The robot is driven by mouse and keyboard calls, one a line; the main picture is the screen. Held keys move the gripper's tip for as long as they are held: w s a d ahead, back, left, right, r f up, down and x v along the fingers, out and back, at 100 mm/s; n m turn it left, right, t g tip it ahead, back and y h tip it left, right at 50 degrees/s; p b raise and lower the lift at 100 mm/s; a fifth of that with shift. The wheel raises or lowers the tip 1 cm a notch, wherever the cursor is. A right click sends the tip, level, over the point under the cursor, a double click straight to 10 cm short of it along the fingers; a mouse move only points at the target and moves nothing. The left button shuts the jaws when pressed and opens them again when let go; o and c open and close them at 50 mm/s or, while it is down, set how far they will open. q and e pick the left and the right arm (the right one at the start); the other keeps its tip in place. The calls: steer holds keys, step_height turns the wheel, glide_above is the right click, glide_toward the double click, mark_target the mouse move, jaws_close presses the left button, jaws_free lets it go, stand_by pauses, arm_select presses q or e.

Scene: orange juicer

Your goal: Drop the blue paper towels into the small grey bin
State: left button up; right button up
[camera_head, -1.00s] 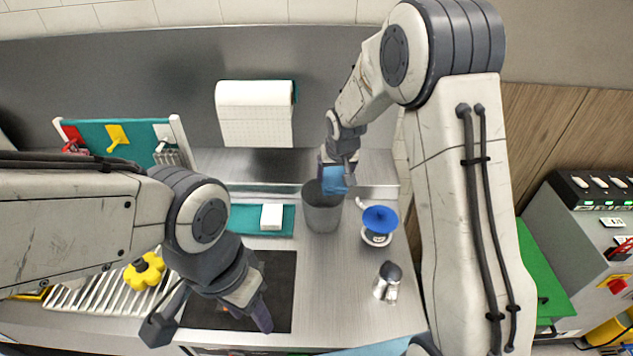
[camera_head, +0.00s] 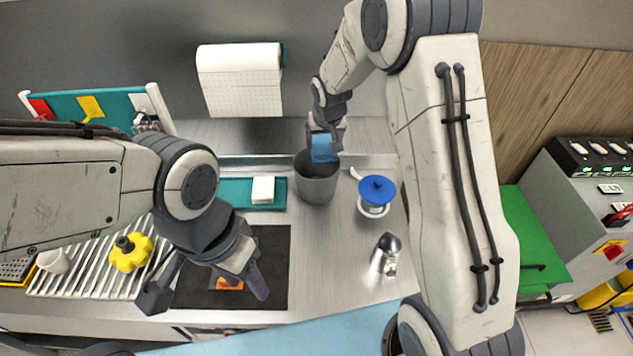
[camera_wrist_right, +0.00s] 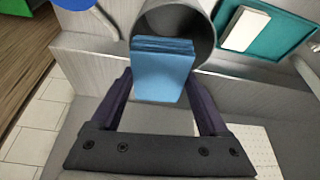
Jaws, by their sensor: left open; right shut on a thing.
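The blue paper towels (camera_head: 323,149) are a small flat stack held in my right gripper (camera_head: 325,138). In the right wrist view the towels (camera_wrist_right: 163,76) sit between the two dark fingers, their far end overlapping the bin's opening. The small grey bin (camera_head: 317,190) stands upright on the counter just below the towels. Its round rim and inner wall (camera_wrist_right: 203,30) show in the right wrist view. I cannot tell if the towels' lower edge is inside the rim. My left gripper (camera_head: 208,286) is open and empty above the black hob, away from the bin.
A blue-topped juicer (camera_head: 377,190) and a metal cup (camera_head: 385,254) stand right of the bin. A white block (camera_head: 263,190) lies on a teal mat (camera_head: 236,193) to its left. A paper towel roll (camera_head: 240,82) hangs behind. A yellow knob-shaped object (camera_head: 131,254) is at left.

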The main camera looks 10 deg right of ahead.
steer(key=o, duration=1.2)
steer(key=shift+s+r, duration=0.25)
steer(key=shift+r, duration=0.3)
steer(key=b+v, duration=0.3)
steer(key=v, duration=0.6)
steer(key=shift+s+r, duration=0.1)
steer(key=shift+r, duration=0.1)
